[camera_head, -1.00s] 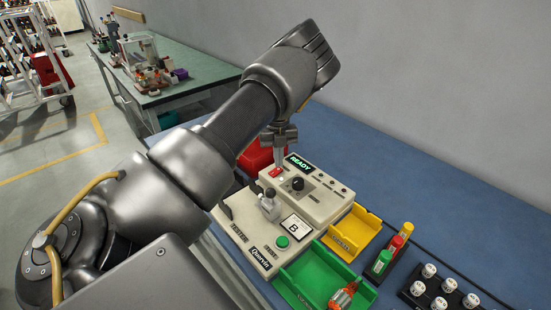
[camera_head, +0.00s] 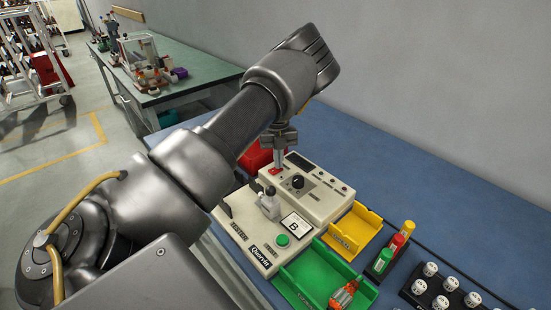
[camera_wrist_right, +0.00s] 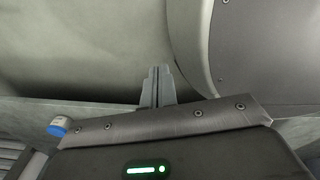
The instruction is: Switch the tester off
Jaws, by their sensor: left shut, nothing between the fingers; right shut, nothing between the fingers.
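The tester (camera_head: 318,205) is a cream console on the blue bench, with a black knob, a green button and a small display (camera_head: 299,161) that is dark. Its red switch (camera_head: 274,171) sits at the upper left of the panel. My left gripper (camera_head: 278,166) is shut and points down, its tips at the red switch and partly hiding it. I cannot tell whether they still touch it. My right gripper (camera_wrist_right: 157,90) is shut and empty in the right wrist view, away from the tester.
A red bin (camera_head: 252,160) is behind the tester. A yellow tray (camera_head: 354,231) and a green tray (camera_head: 312,277) with a red-orange item stand to its right and front. Colored bottles (camera_head: 398,240) and a black rack (camera_head: 428,297) of white-topped pieces lie farther right.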

